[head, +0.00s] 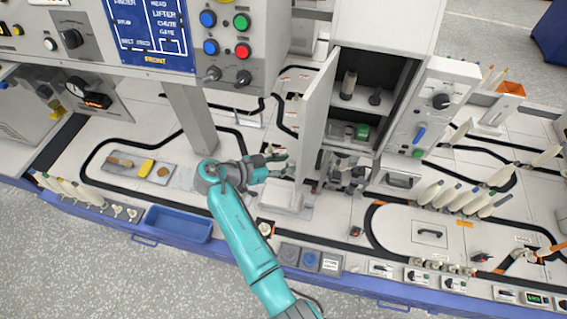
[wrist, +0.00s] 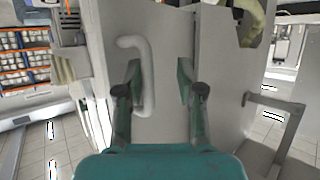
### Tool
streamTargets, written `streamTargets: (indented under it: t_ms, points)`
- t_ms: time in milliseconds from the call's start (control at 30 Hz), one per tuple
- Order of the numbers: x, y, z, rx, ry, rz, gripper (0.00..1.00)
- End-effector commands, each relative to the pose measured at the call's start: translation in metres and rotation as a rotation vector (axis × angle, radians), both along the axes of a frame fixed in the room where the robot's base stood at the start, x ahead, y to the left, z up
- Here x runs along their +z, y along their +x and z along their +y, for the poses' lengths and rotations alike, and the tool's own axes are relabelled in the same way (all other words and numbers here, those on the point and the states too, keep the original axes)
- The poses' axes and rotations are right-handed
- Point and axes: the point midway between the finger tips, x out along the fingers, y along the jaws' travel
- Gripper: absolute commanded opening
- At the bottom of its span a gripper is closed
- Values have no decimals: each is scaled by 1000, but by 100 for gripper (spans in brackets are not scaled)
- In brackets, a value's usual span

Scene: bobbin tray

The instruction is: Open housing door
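The housing door (head: 314,120) is a pale grey panel. In the head view it stands swung out at the left side of the housing, and the inside shows. In the wrist view the door face (wrist: 170,40) fills the middle, with a pale bent bar handle (wrist: 148,75) on it. My gripper (head: 284,163) is beside the door's lower left face. In the wrist view its fingers (wrist: 158,80) are apart, with the handle's bar between them, nearer the left finger. I cannot tell whether that finger touches it.
The housing's shelves (head: 352,143) hold a bobbin (head: 348,84) and a green item (head: 362,131). A control panel (head: 430,105) is right of the opening. A grey post (head: 190,115) stands left of my gripper. A blue tray (head: 178,224) sits at the front edge, and several bobbins stand at right.

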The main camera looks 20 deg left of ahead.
Motion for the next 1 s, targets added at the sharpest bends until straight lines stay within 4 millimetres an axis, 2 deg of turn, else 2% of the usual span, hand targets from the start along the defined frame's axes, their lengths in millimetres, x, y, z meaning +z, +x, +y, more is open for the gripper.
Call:
streamTargets:
  t_ms: [300, 700, 1000]
  points:
    - [5, -6, 7, 1, 0, -2, 37]
    - [33, -53, 57, 4, 2, -2, 37]
    - [45, -75, 78, 1, 0, -1, 37]
